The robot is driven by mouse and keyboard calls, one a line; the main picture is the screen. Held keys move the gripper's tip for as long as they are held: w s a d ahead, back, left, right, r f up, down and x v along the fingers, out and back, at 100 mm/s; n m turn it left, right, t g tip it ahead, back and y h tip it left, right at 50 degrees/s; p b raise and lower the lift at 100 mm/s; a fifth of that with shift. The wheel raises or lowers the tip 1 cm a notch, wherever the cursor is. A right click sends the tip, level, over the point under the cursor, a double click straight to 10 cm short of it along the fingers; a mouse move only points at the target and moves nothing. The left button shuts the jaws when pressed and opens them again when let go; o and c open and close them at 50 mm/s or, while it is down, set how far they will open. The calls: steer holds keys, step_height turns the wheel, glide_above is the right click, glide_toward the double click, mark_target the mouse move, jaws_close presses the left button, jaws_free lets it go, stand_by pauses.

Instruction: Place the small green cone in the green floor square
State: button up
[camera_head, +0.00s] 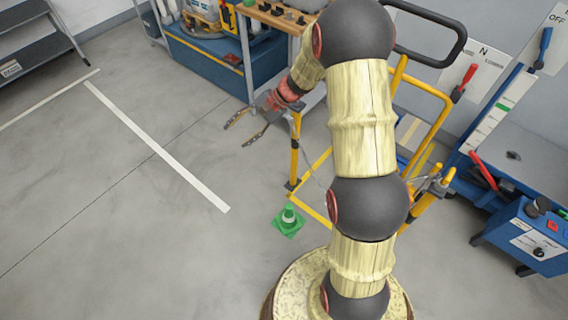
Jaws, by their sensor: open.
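The small green cone (289,214), with a pale band, stands upright on the floor left of my arm's base. A flat green square (280,226) lies directly under and around it. The cone appears to stand within this square; I cannot clearly separate its own foot from the floor marking. My gripper (235,135) is open and empty, with its two fingers spread. It is above the floor, up and left of the cone in the picture and apart from it.
A yellow tubular frame (295,155) stands right behind the cone. A workbench (270,18) and a blue cabinet (205,60) are at the back. A blue unit with levers (530,235) is at right. White lines (155,145) mark the open floor at left.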

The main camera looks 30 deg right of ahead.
steer(key=s+a+r+n+g+h, duration=0.15)
steer(key=s+a+r+n, duration=0.25)
steer(key=s+r, duration=0.45)
steer(key=s+d+r+n+t+h, duration=0.1)
steer(key=s+r+n+t+h, duration=0.1)
steer(key=s+r, duration=0.4)
steer(key=s+d+r+n+t+h, duration=0.1)
steer(key=s+r+n+h, duration=0.4)
steer(key=s, duration=1.2)
steer(key=shift+d+r+n+t+h, duration=0.2)
steer(key=shift+r+n+t+h, duration=0.25)
steer(key=shift+r, duration=0.5)
steer(key=shift+r, duration=0.1)
